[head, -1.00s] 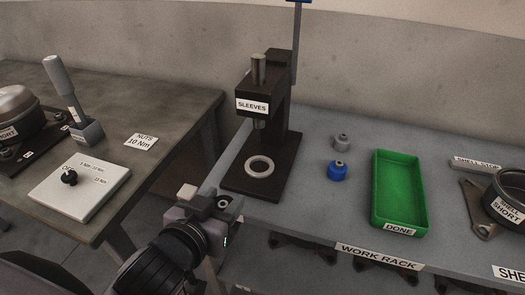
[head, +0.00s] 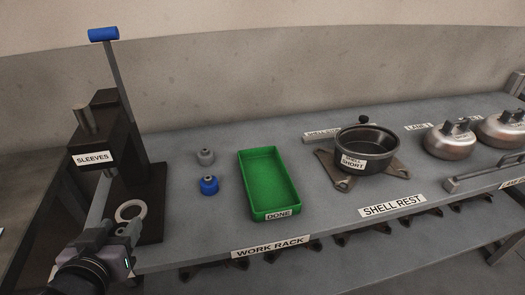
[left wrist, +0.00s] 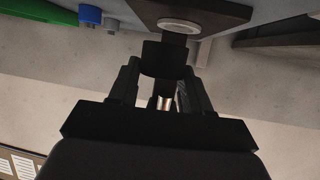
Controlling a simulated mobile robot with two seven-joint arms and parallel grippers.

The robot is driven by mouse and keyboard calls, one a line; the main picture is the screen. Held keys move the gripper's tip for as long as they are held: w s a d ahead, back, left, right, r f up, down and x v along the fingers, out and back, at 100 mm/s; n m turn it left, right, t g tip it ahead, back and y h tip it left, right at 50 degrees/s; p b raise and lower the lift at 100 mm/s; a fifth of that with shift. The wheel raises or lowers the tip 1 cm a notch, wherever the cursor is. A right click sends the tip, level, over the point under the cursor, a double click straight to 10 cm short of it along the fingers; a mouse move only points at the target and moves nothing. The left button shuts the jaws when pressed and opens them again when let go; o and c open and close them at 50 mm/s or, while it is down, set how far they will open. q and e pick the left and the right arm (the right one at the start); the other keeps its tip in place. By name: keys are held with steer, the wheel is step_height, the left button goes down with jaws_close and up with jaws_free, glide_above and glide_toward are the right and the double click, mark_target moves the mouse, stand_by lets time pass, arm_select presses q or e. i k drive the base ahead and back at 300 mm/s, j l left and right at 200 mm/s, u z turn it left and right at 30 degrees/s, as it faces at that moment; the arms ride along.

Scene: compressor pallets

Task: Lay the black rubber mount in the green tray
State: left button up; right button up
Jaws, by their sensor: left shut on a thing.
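My left gripper (head: 122,232) is shut in front of the sleeve press, at the rack's front left edge. In the left wrist view, its fingers hold the black rubber mount (left wrist: 165,57); a metallic bit shows below it between the fingers. In the head view the mount is small, dark and hard to make out. The green tray (head: 285,205), labelled DONE, stands empty on the work rack, to the right of the gripper and apart from it. Its green edge also shows in the left wrist view (left wrist: 38,15). My right gripper is not in view.
A blue mount (head: 209,186) and a grey mount (head: 205,157) stand between the tray and the dark press (head: 100,135). A pale ring (head: 130,211) lies on the press base. A shell (head: 366,147) sits on its rest to the right. Bare rack surrounds the tray.

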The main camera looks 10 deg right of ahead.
mark_target(261, 169)
steer(key=l+z, duration=0.15)
steer(key=z, duration=0.75)
steer(key=i+l, duration=0.1)
steer(key=l, duration=0.25)
steer(key=i+l, duration=0.1)
steer(key=l, duration=0.2)
steer(key=i+l, duration=0.1)
steer(key=l, duration=0.25)
